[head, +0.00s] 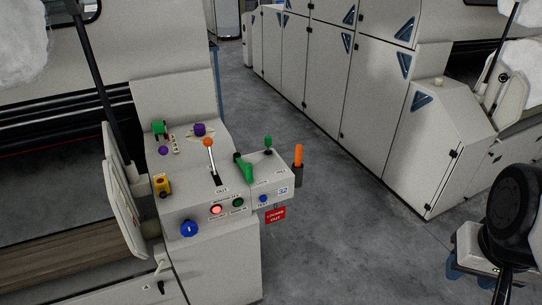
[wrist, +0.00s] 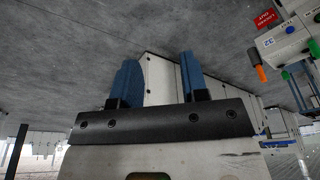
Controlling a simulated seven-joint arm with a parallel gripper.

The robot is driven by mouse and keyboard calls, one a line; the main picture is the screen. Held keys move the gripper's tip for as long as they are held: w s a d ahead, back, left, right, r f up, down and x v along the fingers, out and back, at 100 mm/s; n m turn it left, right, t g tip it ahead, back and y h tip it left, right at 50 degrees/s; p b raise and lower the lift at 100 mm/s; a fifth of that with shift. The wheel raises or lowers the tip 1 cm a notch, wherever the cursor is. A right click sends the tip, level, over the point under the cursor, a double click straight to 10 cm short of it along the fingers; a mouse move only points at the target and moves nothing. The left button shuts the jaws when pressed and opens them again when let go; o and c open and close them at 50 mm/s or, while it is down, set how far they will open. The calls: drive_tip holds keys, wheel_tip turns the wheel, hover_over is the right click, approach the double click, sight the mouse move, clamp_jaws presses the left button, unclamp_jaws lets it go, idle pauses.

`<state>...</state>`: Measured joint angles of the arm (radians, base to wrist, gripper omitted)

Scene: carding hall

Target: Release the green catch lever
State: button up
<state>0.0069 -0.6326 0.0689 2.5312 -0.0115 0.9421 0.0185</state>
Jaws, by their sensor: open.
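The green catch lever (head: 243,167) is a thick green handle on top of the grey control box, leaning up and to the left in the head view. A thick green handle at the right edge of the wrist view (wrist: 314,48) looks like the same lever, partly cut off. My gripper (wrist: 158,65) is open, with two blue fingers apart and nothing between them. It is well away from the lever, out over the aisle at the lower right of the head view, where my dark arm shows.
Near the lever stand an orange-knobbed lever (head: 209,143), a small green-knobbed lever (head: 268,141) and an orange handle (head: 299,156) in a dark holder. A red "LOCKED OUT" tag (head: 275,215) hangs in front. A red light (head: 216,210) glows. The grey floor (head: 340,235) between is clear.

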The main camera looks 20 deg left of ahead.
drive_tip(key=shift+w+a+r, duration=0.15)
drive_tip(key=shift+w+a, duration=0.15)
drive_tip(key=shift+w, duration=0.35)
clamp_jaws()
drive_tip(key=w+a+f+n+t+h, duration=0.1)
drive_tip(key=w+a+n+h, duration=0.2)
drive_tip(key=w+a, duration=1.95)
drive_tip(key=a+f+n+t, duration=0.1)
drive_tip(key=a+f, duration=0.3)
drive_tip(key=a, duration=0.9)
drive_tip(key=a+f+t, duration=0.1)
drive_tip(key=a+f, duration=0.3)
drive_tip(key=a, duration=0.9)
drive_tip(key=a+f+n+t+y, duration=0.1)
drive_tip(key=a+f, duration=0.3)
drive_tip(key=a, duration=0.9)
drive_tip(key=shift+w+f+n, duration=0.3)
drive_tip(key=shift+w, duration=0.1)
